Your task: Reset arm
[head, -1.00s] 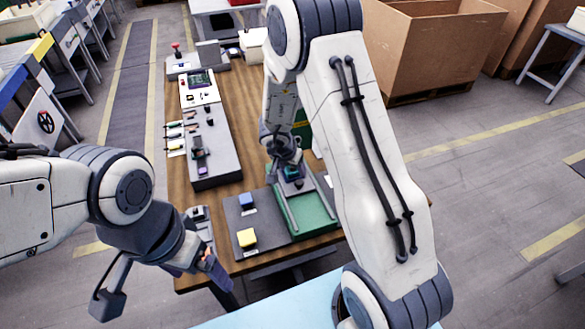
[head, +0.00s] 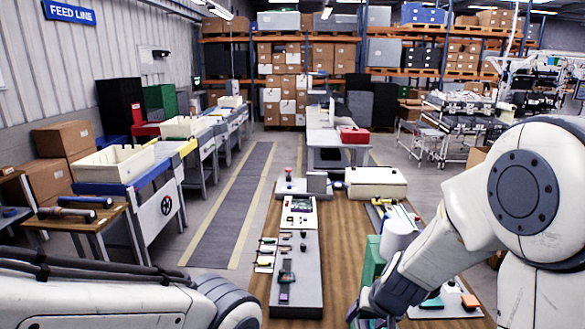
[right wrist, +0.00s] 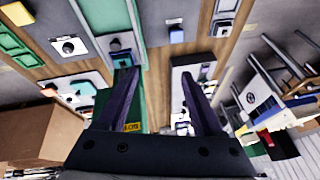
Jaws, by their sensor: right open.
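My right arm comes in from the right of the head view. Its gripper (head: 364,316) is low over the right side of the wooden workbench (head: 345,235), partly cut off by the bottom edge. In the right wrist view, the right gripper (right wrist: 156,76) has its two dark fingers wide apart with nothing between them. My left arm (head: 110,295) lies along the bottom left of the head view; its gripper is out of frame.
A grey panel (head: 296,270) with small devices lies on the bench's left side. A white box (head: 376,182) stands at its far end. Side tables with cream bins (head: 112,163) stand left. A marked floor lane (head: 232,205) between is clear.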

